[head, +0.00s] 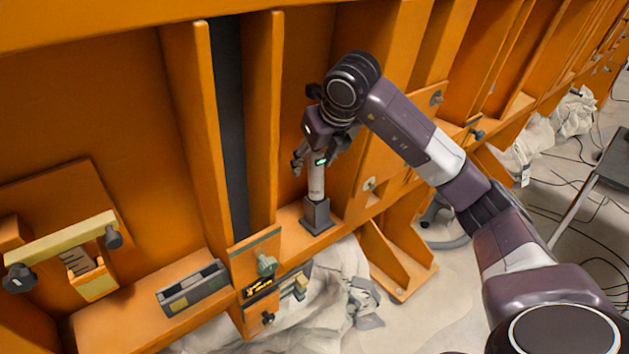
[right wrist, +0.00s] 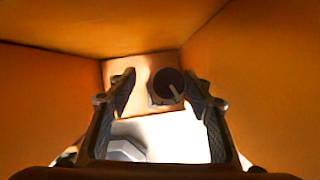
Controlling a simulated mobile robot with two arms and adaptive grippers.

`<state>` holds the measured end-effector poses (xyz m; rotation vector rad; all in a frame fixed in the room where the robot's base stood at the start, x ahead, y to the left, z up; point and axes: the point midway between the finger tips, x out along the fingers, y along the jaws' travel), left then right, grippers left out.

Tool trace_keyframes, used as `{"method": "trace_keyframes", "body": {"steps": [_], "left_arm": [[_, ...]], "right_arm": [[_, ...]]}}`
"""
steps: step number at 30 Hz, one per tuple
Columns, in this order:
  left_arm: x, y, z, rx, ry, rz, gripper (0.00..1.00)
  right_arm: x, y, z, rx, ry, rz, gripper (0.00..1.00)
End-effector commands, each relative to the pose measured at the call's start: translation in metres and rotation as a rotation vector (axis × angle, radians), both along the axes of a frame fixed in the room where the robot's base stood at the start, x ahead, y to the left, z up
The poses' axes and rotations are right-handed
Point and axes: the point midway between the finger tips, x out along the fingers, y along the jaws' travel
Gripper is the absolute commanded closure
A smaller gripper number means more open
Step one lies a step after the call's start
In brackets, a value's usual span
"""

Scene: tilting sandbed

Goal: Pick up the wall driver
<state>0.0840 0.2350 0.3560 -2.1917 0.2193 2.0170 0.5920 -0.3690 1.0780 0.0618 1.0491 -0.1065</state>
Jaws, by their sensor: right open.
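What I take to be the wall driver (head: 316,183) is a pale upright cylinder. It stands in a dark grey square block (head: 317,216) on the orange ledge. My right gripper (head: 316,162) is just above it at the driver's upper end, with its fingers open. In the right wrist view, a dark round end (right wrist: 167,88) with a lighter strip lies between the spread fingers (right wrist: 158,95), closer to the right finger. I cannot tell whether a finger touches it. My left gripper is in neither view.
Upright orange ribs (head: 262,125) wall in the bay on both sides. A grey open tray (head: 193,289) sits on the ledge to the left. A yellow bar with dark knobs (head: 62,241) is at far left. Pale sand and crumpled sheeting (head: 310,305) lie below the ledge.

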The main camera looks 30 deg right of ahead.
Motion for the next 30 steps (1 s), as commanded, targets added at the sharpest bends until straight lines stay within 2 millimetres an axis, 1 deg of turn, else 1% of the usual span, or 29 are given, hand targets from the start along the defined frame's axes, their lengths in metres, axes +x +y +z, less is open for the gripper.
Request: {"method": "trace_keyframes", "body": {"steps": [2,5,9,12,16,20,23,30], "left_arm": [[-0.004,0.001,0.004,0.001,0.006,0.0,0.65],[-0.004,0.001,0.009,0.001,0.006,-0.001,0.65],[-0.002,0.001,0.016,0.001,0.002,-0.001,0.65],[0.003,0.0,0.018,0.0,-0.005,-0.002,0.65],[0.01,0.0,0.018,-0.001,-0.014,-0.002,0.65],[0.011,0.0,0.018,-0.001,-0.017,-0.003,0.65],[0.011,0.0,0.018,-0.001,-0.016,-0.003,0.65],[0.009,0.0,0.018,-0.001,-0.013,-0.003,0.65]], "right_arm": [[0.002,-0.002,-0.007,0.0,0.003,-0.002,0.53],[0.006,-0.004,-0.019,0.0,0.006,-0.001,0.53],[0.014,-0.006,-0.038,0.002,0.005,-0.002,0.53],[0.019,-0.007,-0.046,0.001,0.002,0.0,0.53],[0.021,-0.008,-0.05,-0.001,-0.001,0.0,0.53],[0.021,-0.008,-0.05,0.0,-0.001,0.0,0.53],[0.021,-0.008,-0.05,0.0,-0.001,0.0,0.62],[0.021,-0.008,-0.049,0.0,-0.001,0.0,0.89]]}}
